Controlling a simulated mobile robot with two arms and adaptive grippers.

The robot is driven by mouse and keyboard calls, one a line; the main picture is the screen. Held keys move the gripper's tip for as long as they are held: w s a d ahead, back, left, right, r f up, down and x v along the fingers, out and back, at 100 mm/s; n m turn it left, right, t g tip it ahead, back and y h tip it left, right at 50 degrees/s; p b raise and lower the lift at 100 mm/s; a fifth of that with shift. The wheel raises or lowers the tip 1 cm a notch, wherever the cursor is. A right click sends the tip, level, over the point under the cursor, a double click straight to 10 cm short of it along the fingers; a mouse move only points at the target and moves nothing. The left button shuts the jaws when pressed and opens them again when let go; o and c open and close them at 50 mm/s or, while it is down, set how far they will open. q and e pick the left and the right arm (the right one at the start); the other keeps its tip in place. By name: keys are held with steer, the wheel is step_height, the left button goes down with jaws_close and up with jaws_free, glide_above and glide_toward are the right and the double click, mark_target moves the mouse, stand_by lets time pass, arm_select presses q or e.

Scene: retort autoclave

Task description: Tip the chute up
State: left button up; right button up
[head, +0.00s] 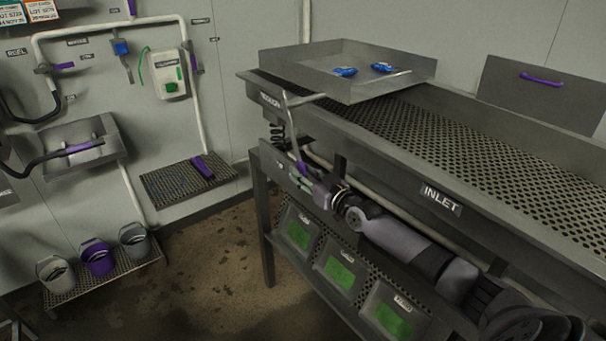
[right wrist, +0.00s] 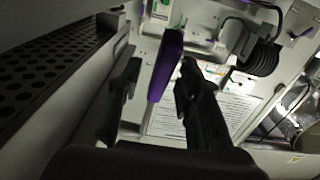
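The grey metal chute (head: 345,80), an open tray, sits level at the far end of the perforated bench. It has two blue packets (head: 346,71) (head: 382,67) in it. A thin metal lever (head: 290,120) with a purple grip hangs at the bench's left end, below the chute. My right gripper (head: 299,178) is at the lever's lower end. In the right wrist view the purple grip (right wrist: 166,65) lies between the fingers of my right gripper (right wrist: 158,88). The fingers are apart, with a visible gap on the left side of the grip. My left gripper is out of view.
My right arm runs along the bench front, under the INLET label (head: 441,199). Bins with green panels (head: 340,273) sit on a shelf below. A wall-mounted perforated shelf (head: 180,185) and several buckets (head: 97,257) stand left. Floor between is clear.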

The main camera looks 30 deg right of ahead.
steer(key=shift+w, duration=0.35)
jaws_close()
stand_by(0.3)
stand_by(0.4)
